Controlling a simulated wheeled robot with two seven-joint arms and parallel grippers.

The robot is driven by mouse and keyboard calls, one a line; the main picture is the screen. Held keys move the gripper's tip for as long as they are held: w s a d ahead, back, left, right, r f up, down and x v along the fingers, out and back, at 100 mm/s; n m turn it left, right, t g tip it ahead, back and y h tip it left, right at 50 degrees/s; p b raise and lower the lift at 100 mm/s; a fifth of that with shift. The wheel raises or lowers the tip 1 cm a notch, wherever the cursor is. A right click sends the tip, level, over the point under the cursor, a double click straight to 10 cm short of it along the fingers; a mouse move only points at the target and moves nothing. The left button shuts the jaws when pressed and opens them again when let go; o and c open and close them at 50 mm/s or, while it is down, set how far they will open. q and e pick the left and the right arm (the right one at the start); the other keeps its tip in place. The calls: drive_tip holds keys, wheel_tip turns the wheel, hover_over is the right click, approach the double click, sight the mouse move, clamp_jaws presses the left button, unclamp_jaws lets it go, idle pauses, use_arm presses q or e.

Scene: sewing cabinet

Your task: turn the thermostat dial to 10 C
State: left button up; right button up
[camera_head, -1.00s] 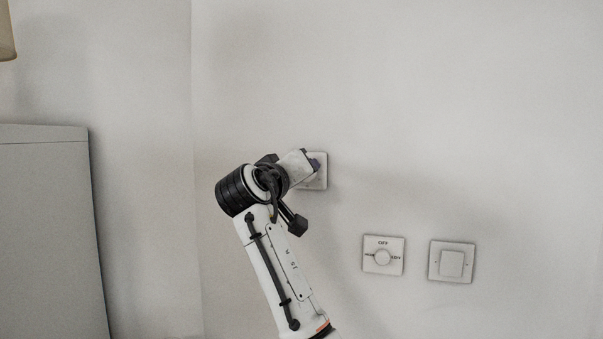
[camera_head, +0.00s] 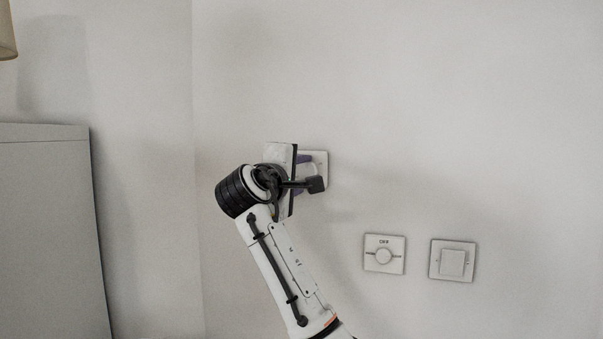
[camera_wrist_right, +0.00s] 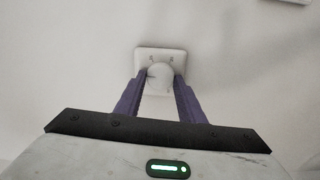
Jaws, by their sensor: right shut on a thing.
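The thermostat is a small white square plate (camera_head: 321,160) on the wall, partly hidden behind my right gripper in the head view. In the right wrist view its plate (camera_wrist_right: 174,54) shows with a round white dial (camera_wrist_right: 160,75) in its middle. The marks around the dial are too small to read. My right gripper (camera_wrist_right: 160,80) has its two purple fingers on either side of the dial and is shut on it. In the head view the purple fingers of my right gripper (camera_head: 307,174) reach the plate. My left gripper is not in view.
A grey cabinet (camera_head: 48,230) stands at the left, with part of a lampshade (camera_head: 6,32) above.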

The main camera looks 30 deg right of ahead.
drive_tip(key=shift+n, duration=0.9)
drive_tip(key=o, duration=1)
drive_tip(key=shift+s+a, duration=0.1)
drive_tip(key=shift+a, duration=0.05)
drive_tip(key=shift+s+a+f, duration=0.1)
drive_tip(key=shift+s+a, duration=0.05)
drive_tip(key=shift+a, duration=0.15)
drive_tip(key=b+v, duration=0.2)
drive_tip(key=v, duration=0.7)
drive_tip(key=shift+s+a+b, duration=0.1)
drive_tip(key=shift+s+b, duration=0.1)
drive_tip(key=shift+b, duration=0.1)
drive_tip(key=shift+w, duration=0.1)
